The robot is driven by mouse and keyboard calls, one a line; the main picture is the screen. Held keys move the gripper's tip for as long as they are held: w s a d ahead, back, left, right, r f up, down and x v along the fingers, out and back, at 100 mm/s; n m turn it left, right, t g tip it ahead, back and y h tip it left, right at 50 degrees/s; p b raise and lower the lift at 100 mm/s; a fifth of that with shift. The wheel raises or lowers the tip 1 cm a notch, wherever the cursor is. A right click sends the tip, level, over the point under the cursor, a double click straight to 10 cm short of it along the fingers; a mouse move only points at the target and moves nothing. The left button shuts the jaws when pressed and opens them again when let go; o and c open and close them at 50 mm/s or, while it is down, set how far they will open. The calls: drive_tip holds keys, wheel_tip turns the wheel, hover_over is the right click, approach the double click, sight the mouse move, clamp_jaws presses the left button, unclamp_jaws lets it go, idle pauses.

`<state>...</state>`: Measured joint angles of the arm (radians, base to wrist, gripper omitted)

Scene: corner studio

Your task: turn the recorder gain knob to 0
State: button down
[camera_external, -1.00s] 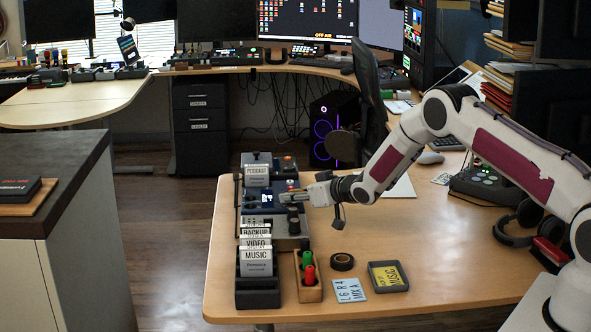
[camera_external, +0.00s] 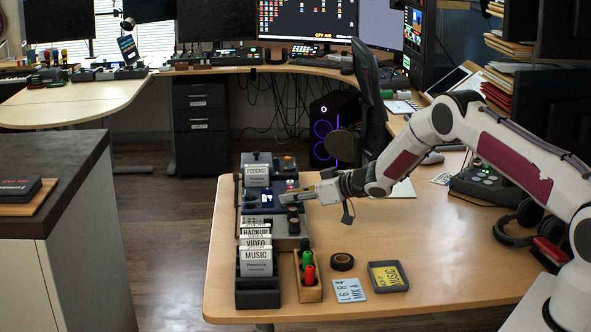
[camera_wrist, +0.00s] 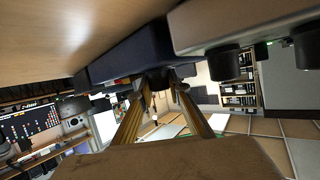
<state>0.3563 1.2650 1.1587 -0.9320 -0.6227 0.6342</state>
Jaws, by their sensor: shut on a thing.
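The dark blue recorder (camera_external: 256,201) stands in the row of gear at the desk's left edge. It shows upside down in the wrist view (camera_wrist: 122,56). Its dark gain knob (camera_wrist: 158,79) sticks out between my fingertips in the wrist view. My gripper (camera_external: 291,195) reaches in from the right at the recorder's side. In the wrist view my gripper (camera_wrist: 161,84) is shut on the knob, one finger on each side. The knob's pointer and any scale marks are hidden or too small to read.
A grey device (camera_wrist: 235,24) with black knobs (camera_wrist: 222,63) sits close beside the recorder. The desk's middle is clear.

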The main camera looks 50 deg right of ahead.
drive_tip(key=shift+n+g+y, duration=0.8)
drive_tip(key=shift+n+y, duration=1.3)
drive_tip(key=shift+y, duration=0.2)
drive_tip(key=c, duration=2.1)
unclamp_jaws()
drive_tip(key=shift+c, duration=0.2)
drive_tip(key=shift+s+d+r, duration=0.1)
drive_tip(key=shift+v, duration=0.8)
drive_tip(key=v, duration=1)
